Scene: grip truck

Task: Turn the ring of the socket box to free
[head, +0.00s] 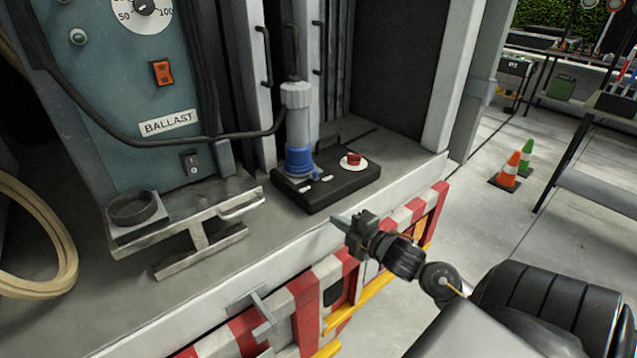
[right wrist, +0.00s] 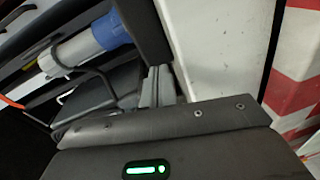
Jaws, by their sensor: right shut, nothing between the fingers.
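The socket box (head: 335,190) is a low black box on the truck's grey deck, with a red button on a white disc (head: 354,161) at its right. A grey plug (head: 297,115) stands upright in it, and the blue ring (head: 299,160) sits around the plug's base. In the right wrist view the blue ring (right wrist: 110,30) and the plug (right wrist: 75,50) show at upper left. My right gripper (head: 345,222) is in front of the deck edge, to the right of and nearer than the box, apart from it. It is shut and empty. My left gripper is not in view.
A ballast cabinet (head: 125,90) stands left of the box, with a black cable running to the plug. A metal bracket (head: 200,235) and a black round cup (head: 132,208) are on the deck. Cones (head: 508,170) stand on the floor at right.

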